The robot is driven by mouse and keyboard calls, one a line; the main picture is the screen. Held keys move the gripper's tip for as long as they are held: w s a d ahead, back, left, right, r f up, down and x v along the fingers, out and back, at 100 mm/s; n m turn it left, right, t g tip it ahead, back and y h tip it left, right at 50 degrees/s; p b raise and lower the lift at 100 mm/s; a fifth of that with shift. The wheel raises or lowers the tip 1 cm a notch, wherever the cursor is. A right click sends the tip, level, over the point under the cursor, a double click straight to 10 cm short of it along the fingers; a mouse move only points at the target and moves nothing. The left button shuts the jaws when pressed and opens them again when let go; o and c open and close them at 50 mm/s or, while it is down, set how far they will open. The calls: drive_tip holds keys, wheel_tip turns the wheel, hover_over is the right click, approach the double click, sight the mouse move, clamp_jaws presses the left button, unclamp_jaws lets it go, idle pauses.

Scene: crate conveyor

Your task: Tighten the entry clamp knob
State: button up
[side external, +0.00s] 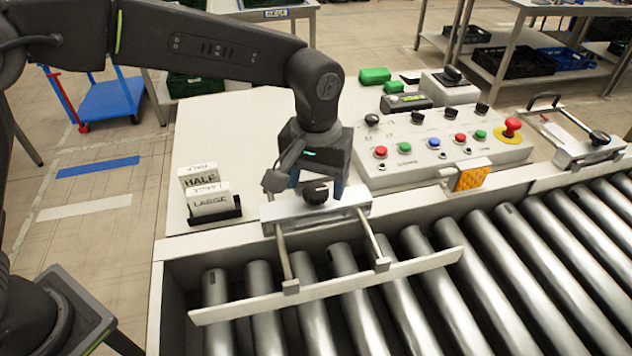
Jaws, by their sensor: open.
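The entry clamp knob (316,193) is a small black knob on top of a pale clamp block (274,217) at the near-left end of the conveyor. Two metal rods run from the block to a long pale guide rail (330,289) over the rollers. My gripper (318,184) points down right over the knob. It is open, with a blue-tinted finger on each side of the knob. I cannot tell from this view whether the fingers touch it.
A control panel (440,150) with coloured buttons and a red emergency stop (512,127) stands to the right. A card holder (214,217) with HALF and LARGE cards is to the left. A second clamp with a black knob (600,138) is at far right. The rollers (500,250) are empty.

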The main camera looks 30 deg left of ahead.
drive_tip(key=shift+f, duration=0.55)
drive_tip(key=c, duration=0.9)
